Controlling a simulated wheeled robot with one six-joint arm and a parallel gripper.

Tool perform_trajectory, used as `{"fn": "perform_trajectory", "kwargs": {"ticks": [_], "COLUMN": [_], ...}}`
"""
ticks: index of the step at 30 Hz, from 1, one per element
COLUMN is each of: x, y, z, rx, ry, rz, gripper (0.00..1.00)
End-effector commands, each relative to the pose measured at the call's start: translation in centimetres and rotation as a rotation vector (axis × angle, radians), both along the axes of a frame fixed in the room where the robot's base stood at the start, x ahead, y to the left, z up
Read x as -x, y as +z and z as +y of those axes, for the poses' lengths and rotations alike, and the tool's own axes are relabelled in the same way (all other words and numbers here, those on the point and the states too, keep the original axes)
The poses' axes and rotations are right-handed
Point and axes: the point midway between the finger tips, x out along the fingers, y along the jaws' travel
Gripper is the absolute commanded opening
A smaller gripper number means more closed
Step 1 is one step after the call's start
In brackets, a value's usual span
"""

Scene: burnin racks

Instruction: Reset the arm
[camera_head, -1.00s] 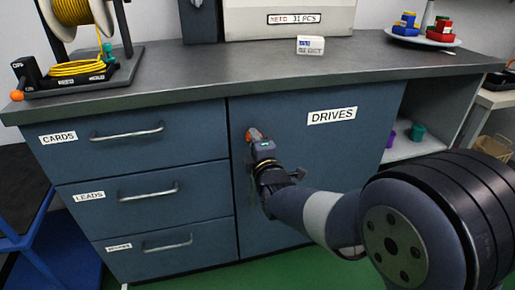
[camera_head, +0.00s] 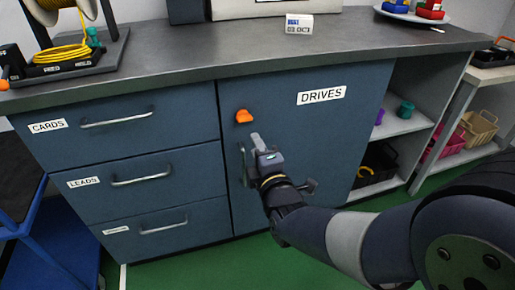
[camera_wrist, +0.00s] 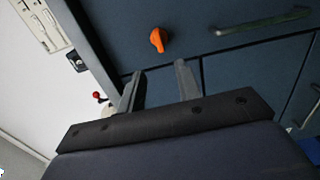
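My gripper (camera_head: 256,142) is in front of the cabinet door labelled DRIVES, just below an orange knob (camera_head: 244,116) near the door's left edge. In the wrist view my gripper (camera_wrist: 160,78) has its two fingers apart with nothing between them. The orange knob (camera_wrist: 158,40) shows beyond the fingertips, apart from them. The DRIVES door (camera_head: 300,140) looks closed. A vertical handle (camera_head: 243,165) on it is partly hidden behind my gripper.
Three closed drawers (camera_head: 180,104) with bar handles are left of the door. The grey worktop (camera_head: 240,55) above carries a cable reel (camera_head: 62,48) and a small white box (camera_head: 299,24). Open shelves (camera_head: 405,125) and a side table (camera_head: 490,75) stand at right. Green floor is in front.

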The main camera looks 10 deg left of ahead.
Motion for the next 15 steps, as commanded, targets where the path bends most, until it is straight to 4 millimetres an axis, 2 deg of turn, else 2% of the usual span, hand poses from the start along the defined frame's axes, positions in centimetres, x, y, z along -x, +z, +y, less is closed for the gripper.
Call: {"fn": "perform_trajectory", "kwargs": {"ticks": [10,15], "x": [-0.1,-1.2], "y": [0.0,-0.1], "z": [0.1,0.8], "rx": [0.000,-0.001], "ry": [0.000,0.000], "rz": [0.000,-0.001], "gripper": [0.33,0.33]}}
